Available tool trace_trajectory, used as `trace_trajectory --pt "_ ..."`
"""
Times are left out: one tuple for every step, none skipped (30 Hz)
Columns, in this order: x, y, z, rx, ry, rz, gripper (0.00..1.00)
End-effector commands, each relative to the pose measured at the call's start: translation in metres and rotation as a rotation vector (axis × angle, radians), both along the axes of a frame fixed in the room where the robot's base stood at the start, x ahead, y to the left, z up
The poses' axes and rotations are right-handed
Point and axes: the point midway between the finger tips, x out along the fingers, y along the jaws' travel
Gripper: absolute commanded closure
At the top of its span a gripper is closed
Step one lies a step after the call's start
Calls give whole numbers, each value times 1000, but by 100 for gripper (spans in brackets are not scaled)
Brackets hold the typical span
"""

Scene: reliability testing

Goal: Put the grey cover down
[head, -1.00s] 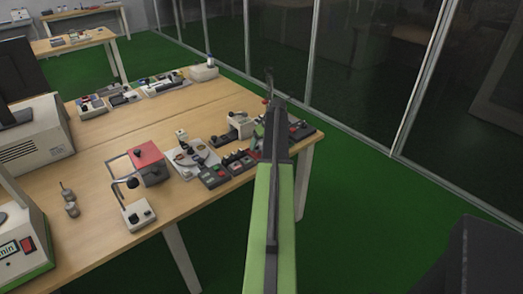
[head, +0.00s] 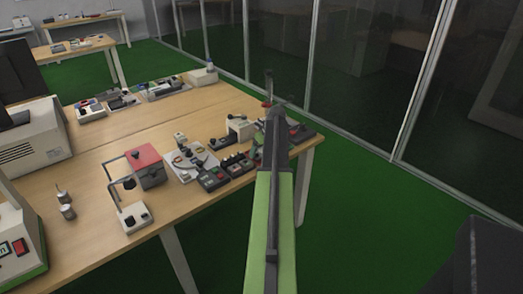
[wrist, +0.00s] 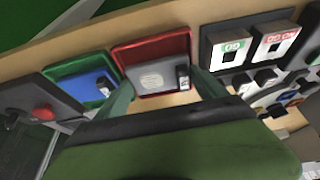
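The grey cover (wrist: 152,77), with a pale round mark and a small black piece (wrist: 183,79) at its right, shows inside a red-rimmed tray (wrist: 150,50) in the wrist view. My gripper (wrist: 162,80) is over the near side of this tray. Whether the fingertips touch the cover or tray is hard to tell. In the head view my gripper (head: 276,92) is at the far right end of the bench, and the cover cannot be made out there.
A green-rimmed tray (wrist: 56,72) with a blue piece (wrist: 90,84) is left of the red tray. A dark box with a red button (wrist: 43,113) is further left. GO and NO GO boxes (wrist: 250,45) are at the right. The bench (head: 190,118) holds several devices.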

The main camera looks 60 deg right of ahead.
Motion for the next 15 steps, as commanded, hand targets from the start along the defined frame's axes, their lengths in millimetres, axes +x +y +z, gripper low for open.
trace_trajectory --pt "-3 3 -4 6 15 8 0" --pt "-3 3 -4 5 15 8 0" --pt "-3 3 -2 5 15 8 0" --pt "-3 3 -1 5 16 8 0" --pt "-3 4 1 5 16 8 0" --pt "-3 4 5 5 16 8 0" --pt "-3 4 8 6 16 9 0" --pt "-3 4 13 6 15 9 0" --pt "-5 5 19 6 15 9 0" --pt "-7 5 25 6 14 8 0" --pt "-9 6 31 5 13 8 0" --pt "-11 7 39 6 13 7 0" --pt "-13 8 46 5 12 7 0" --pt "-16 9 53 5 12 7 0" --pt "-19 10 63 5 11 6 0"
